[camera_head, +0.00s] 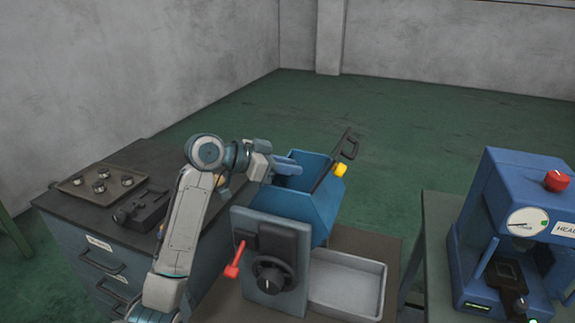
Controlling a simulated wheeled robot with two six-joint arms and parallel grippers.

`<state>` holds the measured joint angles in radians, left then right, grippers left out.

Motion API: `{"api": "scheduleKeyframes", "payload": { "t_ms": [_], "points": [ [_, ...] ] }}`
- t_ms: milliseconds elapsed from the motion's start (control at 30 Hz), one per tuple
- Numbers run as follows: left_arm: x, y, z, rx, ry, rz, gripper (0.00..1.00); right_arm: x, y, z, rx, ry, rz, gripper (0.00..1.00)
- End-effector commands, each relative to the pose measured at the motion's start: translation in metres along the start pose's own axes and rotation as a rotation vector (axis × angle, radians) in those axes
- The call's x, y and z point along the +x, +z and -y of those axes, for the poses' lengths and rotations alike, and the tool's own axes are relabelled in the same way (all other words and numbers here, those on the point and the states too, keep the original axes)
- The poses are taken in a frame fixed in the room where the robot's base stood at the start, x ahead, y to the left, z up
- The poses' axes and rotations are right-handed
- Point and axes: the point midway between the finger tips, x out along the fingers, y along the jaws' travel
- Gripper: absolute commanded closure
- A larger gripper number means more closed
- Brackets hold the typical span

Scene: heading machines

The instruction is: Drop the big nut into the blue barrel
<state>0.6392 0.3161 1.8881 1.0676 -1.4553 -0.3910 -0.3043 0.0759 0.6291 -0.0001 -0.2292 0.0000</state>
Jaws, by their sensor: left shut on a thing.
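The blue barrel (318,212) is an open-topped blue tub in the middle of the view, behind a grey panel. My left arm rises from the lower left, and my left gripper (287,166) is over the left part of the barrel's opening. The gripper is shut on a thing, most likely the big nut. I cannot make out the nut between the fingers; it is hidden or too small to see. The inside of the barrel is mostly hidden. My right gripper is not in view.
A dark cabinet at left bears a tray (78,190) with several small pieces and a black fixture (142,209). The grey panel has a red lever (234,262) and a black knob (270,276). A pale empty bin (345,281) and a blue machine (520,200) stand right.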

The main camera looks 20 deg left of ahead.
Motion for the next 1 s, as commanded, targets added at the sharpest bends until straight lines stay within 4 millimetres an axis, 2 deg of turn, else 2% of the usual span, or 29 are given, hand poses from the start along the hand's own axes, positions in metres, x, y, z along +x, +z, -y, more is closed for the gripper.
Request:
{"api": "scheduleKeyframes", "payload": {
  "t_ms": [167,200,300,667,767,1000],
  "points": [
    [0.0,-0.001,0.0,0.0,0.0,0.0,1.0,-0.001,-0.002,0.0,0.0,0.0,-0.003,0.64],
    [0.0,-0.001,0.0,0.0,0.0,0.0,0.72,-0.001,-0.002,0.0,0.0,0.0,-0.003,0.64],
    [0.0,0.0,0.0,0.0,0.0,0.0,0.55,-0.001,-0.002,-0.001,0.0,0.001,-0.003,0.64],
    [-0.004,0.0,0.001,0.001,-0.001,0.0,0.55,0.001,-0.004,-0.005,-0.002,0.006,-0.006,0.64],
    [-0.013,0.001,0.001,0.002,-0.003,0.001,0.55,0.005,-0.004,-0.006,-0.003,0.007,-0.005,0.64],
    [-0.051,0.003,0.002,0.003,-0.005,0.003,0.55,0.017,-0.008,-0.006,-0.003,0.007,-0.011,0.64]
  ]
}}
